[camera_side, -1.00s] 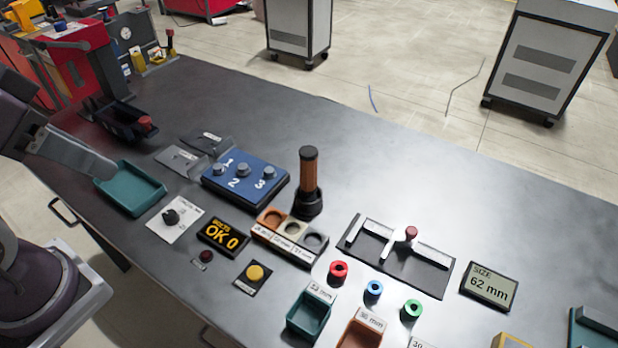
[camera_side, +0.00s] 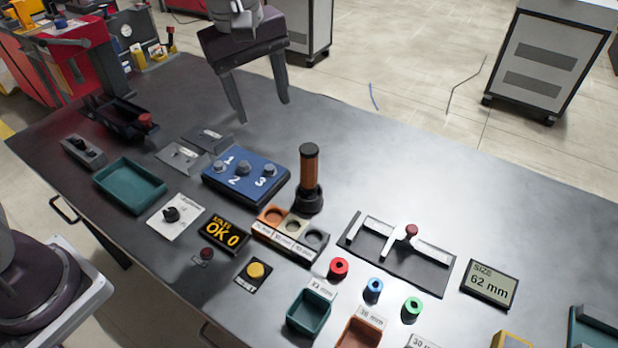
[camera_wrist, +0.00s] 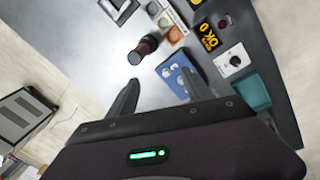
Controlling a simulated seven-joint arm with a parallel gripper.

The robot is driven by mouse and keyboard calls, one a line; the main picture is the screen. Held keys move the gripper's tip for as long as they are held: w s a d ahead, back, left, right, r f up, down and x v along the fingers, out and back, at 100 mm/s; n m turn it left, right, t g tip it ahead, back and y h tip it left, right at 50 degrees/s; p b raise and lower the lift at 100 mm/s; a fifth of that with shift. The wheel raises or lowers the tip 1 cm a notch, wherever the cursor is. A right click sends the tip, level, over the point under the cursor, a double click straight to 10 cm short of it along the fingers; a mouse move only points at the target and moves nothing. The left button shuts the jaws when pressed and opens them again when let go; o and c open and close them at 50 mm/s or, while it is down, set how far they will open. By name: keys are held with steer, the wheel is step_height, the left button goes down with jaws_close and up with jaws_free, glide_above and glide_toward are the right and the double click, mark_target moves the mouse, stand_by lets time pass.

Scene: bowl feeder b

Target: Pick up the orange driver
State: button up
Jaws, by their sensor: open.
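The orange driver (camera_side: 309,172) stands upright in a black round holder (camera_side: 308,199) near the middle of the table, right of the blue numbered block. It has an orange grip and a dark top. In the wrist view the driver (camera_wrist: 143,48) shows from above, beyond my fingertips. My gripper (camera_side: 263,110) is open and empty, over the back edge of the table, up and left of the driver in the side view. Its two fingers point down and are apart from everything. In the wrist view my gripper (camera_wrist: 163,86) has its fingers spread.
The blue block (camera_side: 245,178) with several bolts stands left of the driver. A three-cup tray (camera_side: 290,236) is in front. A dark fixture plate (camera_side: 400,255), a size display (camera_side: 489,285) and a teal tray (camera_side: 130,185) lie around. The table's back right is clear.

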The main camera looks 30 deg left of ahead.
mark_target(312, 149)
steer(key=w+d+f+n, duration=0.1)
steer(key=w+f+n, duration=0.1)
steer(key=f, duration=0.2)
steer(key=w+d+f+n+g, duration=0.1)
steer(key=w+d+f, duration=0.1)
steer(key=f, duration=0.2)
steer(key=w+d+f+n, duration=0.2)
steer(key=f, duration=0.3)
steer(key=shift+w+d+n+g, duration=0.25)
steer(key=shift+w+n+g, duration=0.05)
steer(key=shift+w+g, duration=0.1)
steer(key=f, duration=0.7)
steer(key=shift+a+f, duration=0.1)
steer(key=shift+a, duration=0.25)
jaws_close()
